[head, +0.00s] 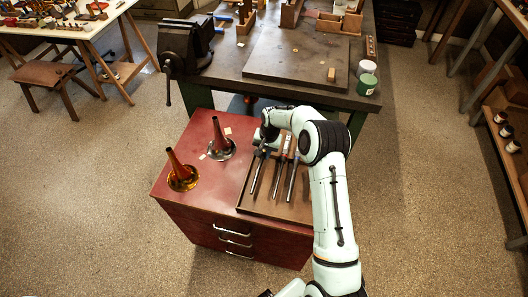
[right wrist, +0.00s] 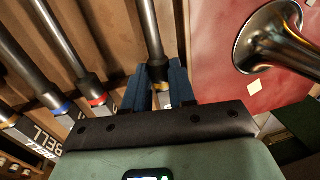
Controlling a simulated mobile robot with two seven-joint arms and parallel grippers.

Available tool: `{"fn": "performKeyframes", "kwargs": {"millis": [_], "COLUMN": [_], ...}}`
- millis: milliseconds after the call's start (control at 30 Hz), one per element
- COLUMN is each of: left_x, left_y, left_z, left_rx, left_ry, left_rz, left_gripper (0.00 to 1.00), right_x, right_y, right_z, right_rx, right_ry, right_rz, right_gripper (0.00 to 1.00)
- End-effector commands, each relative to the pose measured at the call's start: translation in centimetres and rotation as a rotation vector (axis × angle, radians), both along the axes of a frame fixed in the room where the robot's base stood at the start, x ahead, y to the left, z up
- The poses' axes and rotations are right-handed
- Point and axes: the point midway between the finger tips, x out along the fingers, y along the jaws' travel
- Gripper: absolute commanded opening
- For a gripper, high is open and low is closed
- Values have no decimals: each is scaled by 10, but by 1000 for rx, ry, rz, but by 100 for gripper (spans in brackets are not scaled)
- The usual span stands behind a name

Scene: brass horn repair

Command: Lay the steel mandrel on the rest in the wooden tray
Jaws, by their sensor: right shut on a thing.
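My right gripper (head: 263,148) is over the back left part of the wooden tray (head: 270,210) on the red cabinet. It is shut on the yellow-banded end of a steel mandrel (head: 256,176). In the right wrist view, the mandrel (right wrist: 150,30) runs away from between the blue fingers (right wrist: 160,85), along the tray's side nearest the horns. Whether the held mandrel touches the rest, I cannot tell. My left gripper is not in view.
Two horn bells stand left of the tray on the red cabinet top (head: 210,180): one brass (head: 183,178), one silvery (head: 221,146). Behind is a workbench (head: 300,75) with a vise (head: 186,45) and jars.

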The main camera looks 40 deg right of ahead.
Motion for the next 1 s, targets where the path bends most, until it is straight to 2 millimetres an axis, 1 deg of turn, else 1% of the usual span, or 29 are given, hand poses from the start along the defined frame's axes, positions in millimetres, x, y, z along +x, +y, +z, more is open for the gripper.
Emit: {"fn": "performKeyframes", "kwargs": {"millis": [133, 167, 200, 233, 533, 667, 767, 1000], "left_x": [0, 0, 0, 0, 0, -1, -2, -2], "left_y": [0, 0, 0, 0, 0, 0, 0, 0], "left_z": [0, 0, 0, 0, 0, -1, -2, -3], "left_rx": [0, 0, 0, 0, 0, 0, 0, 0], "left_ry": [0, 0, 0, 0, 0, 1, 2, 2], "left_rz": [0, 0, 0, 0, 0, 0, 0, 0], "left_gripper": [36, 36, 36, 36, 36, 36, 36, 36], "right_x": [1, 1, 1, 1, -1, -1, -3, -10], "right_y": [0, 0, 0, -1, 0, -2, -3, -8], "right_z": [1, 1, 1, 1, -1, 9, 26, 81], "right_rx": [-1, -1, -1, -1, 0, -1, -2, -2], "right_ry": [-3, -3, -3, -3, 3, -1, -3, -5], "right_rz": [0, 0, 0, 0, -1, -1, -3, -2], "right_gripper": [0, 31, 44, 54, 55, 55, 55, 55]}}
